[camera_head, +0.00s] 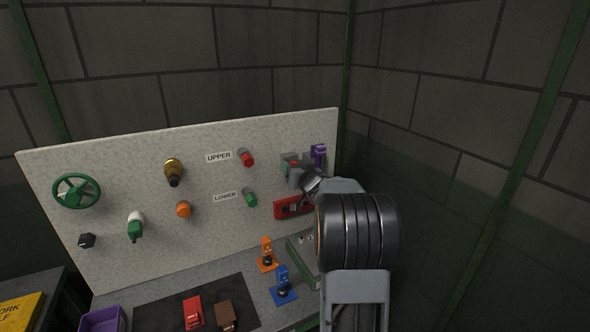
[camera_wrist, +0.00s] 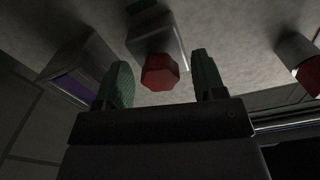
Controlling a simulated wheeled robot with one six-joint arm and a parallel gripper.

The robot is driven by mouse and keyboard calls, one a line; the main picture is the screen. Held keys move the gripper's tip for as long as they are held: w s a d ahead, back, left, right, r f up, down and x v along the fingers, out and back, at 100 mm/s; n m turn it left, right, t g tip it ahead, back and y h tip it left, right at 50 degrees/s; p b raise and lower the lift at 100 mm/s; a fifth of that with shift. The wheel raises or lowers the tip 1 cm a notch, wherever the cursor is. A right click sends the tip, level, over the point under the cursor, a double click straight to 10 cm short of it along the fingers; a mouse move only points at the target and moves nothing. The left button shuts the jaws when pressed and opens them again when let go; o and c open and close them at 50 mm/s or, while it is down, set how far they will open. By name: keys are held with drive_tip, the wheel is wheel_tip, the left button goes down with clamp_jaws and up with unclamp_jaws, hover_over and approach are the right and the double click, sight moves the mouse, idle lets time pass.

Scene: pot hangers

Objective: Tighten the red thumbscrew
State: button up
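A red faceted thumbscrew (camera_wrist: 160,73) sticks out of a grey block (camera_wrist: 155,38) on the panel, in the middle of the wrist view. My gripper (camera_wrist: 162,78) is open, with one greenish finger left of the red head and one right of it. Gaps show on both sides, so neither finger touches it. I cannot tell how deep the head sits between the fingertips. In the head view my gripper (camera_head: 293,167) is at the panel's upper right, and a bit of red (camera_head: 293,162) shows there, mostly hidden by my arm.
A grey block with a purple face (camera_wrist: 75,83) is close on the left in the wrist view. A second red knob (camera_wrist: 308,75) is at the right, by the UPPER label (camera_head: 218,156) in the head view. A red fixture (camera_head: 286,209) is below my gripper.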

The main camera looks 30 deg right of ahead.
drive_tip(key=shift+s, duration=0.1)
drive_tip(key=shift+s+a, duration=0.15)
drive_tip(key=shift+s, duration=1.05)
drive_tip(key=shift+s+a, duration=0.15)
drive_tip(key=shift+s, duration=1)
drive_tip(key=shift+s, duration=0.1)
drive_tip(key=s+a+b, duration=0.2)
drive_tip(key=s, duration=1.2)
drive_tip(key=s+d+f+m+g+h, duration=0.3)
drive_tip(key=s+d+f+g+h, duration=0.25)
drive_tip(key=f+g, duration=0.4)
drive_tip(key=s+a+f+n+g+y, duration=0.1)
drive_tip(key=s+a+n+g+y, duration=0.1)
drive_tip(key=a, duration=1.3)
drive_tip(key=s+a+f+n+g+y, duration=0.1)
drive_tip(key=a+n+y, duration=0.4)
drive_tip(key=a, duration=1)
drive_tip(key=shift+s+g+y, duration=0.55)
drive_tip(key=shift+s+g, duration=0.1)
drive_tip(key=shift+s, duration=0.05)
